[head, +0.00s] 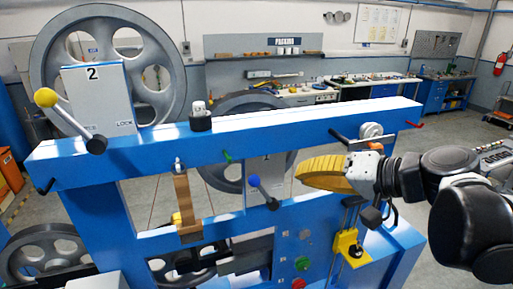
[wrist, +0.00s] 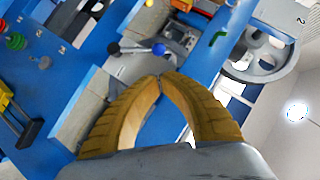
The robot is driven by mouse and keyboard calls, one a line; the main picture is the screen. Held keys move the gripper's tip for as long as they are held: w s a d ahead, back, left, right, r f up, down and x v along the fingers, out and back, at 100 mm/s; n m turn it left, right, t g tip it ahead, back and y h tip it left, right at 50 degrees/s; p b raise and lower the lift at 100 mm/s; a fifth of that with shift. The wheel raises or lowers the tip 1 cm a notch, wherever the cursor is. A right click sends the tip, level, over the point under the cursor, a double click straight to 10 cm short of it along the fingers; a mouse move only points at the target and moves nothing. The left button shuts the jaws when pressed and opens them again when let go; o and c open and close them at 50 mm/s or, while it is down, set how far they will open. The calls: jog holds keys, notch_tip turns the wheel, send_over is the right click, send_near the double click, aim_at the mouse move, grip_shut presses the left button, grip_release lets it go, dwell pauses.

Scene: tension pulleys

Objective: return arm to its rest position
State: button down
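My black arm comes in from the right edge. In the wrist view, the fingertips of my gripper (wrist: 159,77) meet and nothing shows between them. A blue-knobbed lever (head: 262,192) hangs to the left of the fingers, apart from them. It also shows beyond the fingertips in the wrist view (wrist: 140,49).
A large grey pulley (head: 150,60) with a "2" plate and a yellow-knobbed lever (head: 70,120) stand at left. A yellow bracket (head: 348,243) on a post is below my gripper. A workbench (head: 440,95) stands far behind. Open floor shows behind the beam at right.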

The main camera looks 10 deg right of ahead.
jog(key=shift+s+d+r, duration=0.1)
jog(key=shift+s+d, duration=0.1)
jog(key=shift+s, duration=0.05)
jog(key=s+d+f+g+h+b, duration=0.1)
jog(key=s+f+h+b, duration=0.2)
jog(key=f+b, duration=1)
jog(key=s+d+f+n+g+h+b, duration=0.1)
jog(key=s+f+h+b, duration=0.2)
jog(key=f+b, duration=1)
jog(key=s+d+f+n+h+b, duration=0.1)
jog(key=s+f+h+b, duration=0.2)
jog(key=f+b, duration=1)
notch_tip(320, 180, down, 16)
jog(key=shift+s+d+f+g, duration=0.1)
jog(key=shift+s+d+g, duration=0.3)
jog(key=shift+s, duration=0.25)
